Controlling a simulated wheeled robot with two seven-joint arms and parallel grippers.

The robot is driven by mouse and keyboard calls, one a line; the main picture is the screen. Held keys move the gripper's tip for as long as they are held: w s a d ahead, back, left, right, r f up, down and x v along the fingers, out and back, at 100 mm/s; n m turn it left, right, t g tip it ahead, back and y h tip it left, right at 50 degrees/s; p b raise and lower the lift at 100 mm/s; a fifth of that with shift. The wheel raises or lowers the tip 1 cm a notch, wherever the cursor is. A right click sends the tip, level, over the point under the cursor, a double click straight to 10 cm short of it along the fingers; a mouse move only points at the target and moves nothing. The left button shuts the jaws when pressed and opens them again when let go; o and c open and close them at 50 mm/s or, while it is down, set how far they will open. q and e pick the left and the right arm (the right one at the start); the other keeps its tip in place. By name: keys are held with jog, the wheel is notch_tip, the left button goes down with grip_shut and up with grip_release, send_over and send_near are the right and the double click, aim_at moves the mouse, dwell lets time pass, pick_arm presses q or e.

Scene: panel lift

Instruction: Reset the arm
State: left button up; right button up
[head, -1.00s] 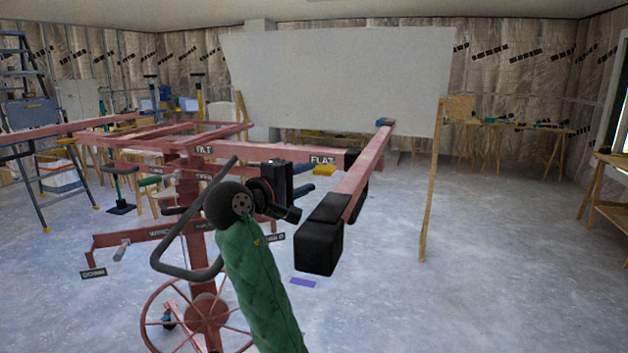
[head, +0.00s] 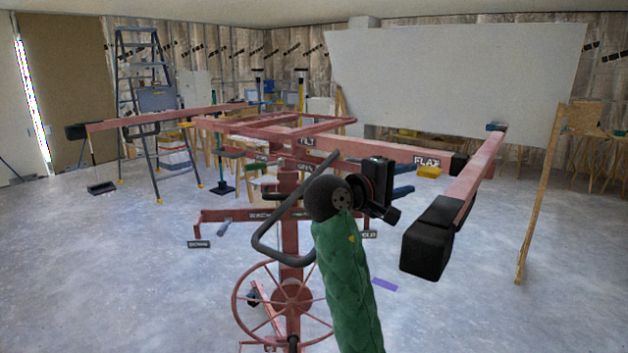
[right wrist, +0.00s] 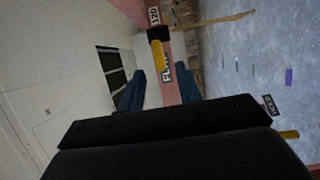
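The red panel lift (head: 291,228) stands upright in front of me, with a spoked wheel (head: 291,297) low on its mast. Labels on it read TILT, FLAT and DOWN. A yellow handle (head: 429,172) sits below the FLAT label (head: 427,162); it also shows in the right wrist view (right wrist: 156,54). My right gripper (head: 407,179) is near this handle, its blue fingers apart. In the right wrist view, my right gripper (right wrist: 160,88) has the red FLAT beam (right wrist: 168,58) beyond its fingers; nothing is seen gripped. My left gripper is not in view.
A large white panel (head: 450,85) leans at the back, with a wooden prop (head: 541,200) near its right end. A red side arm (head: 470,178) with a black end block (head: 428,250) extends close on the right. A blue stepladder (head: 145,110) stands left.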

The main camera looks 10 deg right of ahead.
jog(key=s+a+f+n+t+y, duration=0.1)
jog(key=s+f+y, duration=0.15)
jog(key=f, duration=0.95)
jog(key=s+a+f+t+y, duration=0.15)
jog(key=f+y, duration=0.25)
jog(key=f, duration=0.8)
jog(key=s+a+f+n+y, duration=0.1)
jog(key=s+f+y, duration=0.2)
jog(key=f, duration=0.9)
jog(key=s+a+f+m+g+y, duration=0.2)
jog(key=s+a+f+y, duration=0.25)
jog(key=s+f, duration=0.7)
jog(key=s+a+f+m+g+y, duration=0.25)
jog(key=s+a+f, duration=0.25)
jog(key=s+f, duration=0.7)
jog(key=s+a+f+g+y, duration=0.2)
jog(key=s+a+f, duration=0.3)
jog(key=f, duration=0.1)
jog(key=shift+s+a+f+n, duration=0.25)
jog(key=shift+a+f+n, duration=0.1)
jog(key=shift+n, duration=0.1)
